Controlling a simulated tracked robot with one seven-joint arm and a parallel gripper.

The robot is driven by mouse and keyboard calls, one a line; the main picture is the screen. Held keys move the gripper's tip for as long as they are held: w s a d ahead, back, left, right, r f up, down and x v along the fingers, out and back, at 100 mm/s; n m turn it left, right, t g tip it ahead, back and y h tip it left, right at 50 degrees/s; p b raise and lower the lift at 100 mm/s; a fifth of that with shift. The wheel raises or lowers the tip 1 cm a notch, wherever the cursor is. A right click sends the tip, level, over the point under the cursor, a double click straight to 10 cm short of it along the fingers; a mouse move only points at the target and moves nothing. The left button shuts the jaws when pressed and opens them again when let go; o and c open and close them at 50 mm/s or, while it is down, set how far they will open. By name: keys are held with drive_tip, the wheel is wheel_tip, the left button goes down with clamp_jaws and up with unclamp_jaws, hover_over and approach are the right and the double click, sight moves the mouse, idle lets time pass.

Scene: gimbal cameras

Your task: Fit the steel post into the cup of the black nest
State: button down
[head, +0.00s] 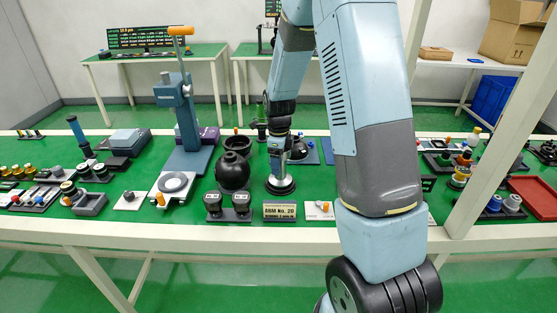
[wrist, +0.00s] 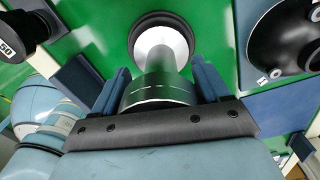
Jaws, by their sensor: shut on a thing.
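The steel post (wrist: 158,92) is a grey cylinder held between the two blue fingers of my gripper (wrist: 162,80). My gripper (head: 278,150) points straight down over the bench in the head view, and the post looks upright. Directly below is the black nest (head: 281,187), a round black base. In the wrist view its dark ring (wrist: 140,22) surrounds a bright pale round area, and the post's far end lies in front of or within that area. I cannot tell whether the post is seated in the cup or just above it.
A round black vessel (head: 232,172) stands close left of the nest. A blue press stand (head: 188,125) rises farther left. Green bench top shows between the items.

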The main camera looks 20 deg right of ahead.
unclamp_jaws()
drive_tip(key=shift+f, duration=0.1)
wheel_tip(320, 180, up, 14)
drive_tip(key=shift+f, duration=0.15)
idle(0.5)
idle(0.4)
drive_tip(key=s+r+n+t, duration=0.3)
drive_tip(key=s+r+n, duration=0.9)
drive_tip(key=s, duration=0.2)
drive_tip(key=s+r+n+t, duration=0.2)
drive_tip(key=s+r+n, duration=0.1)
drive_tip(key=s+n, duration=0.9)
drive_tip(key=s, duration=0.2)
drive_tip(key=shift+s+d+t, duration=0.25)
drive_tip(key=shift+s+t, duration=0.05)
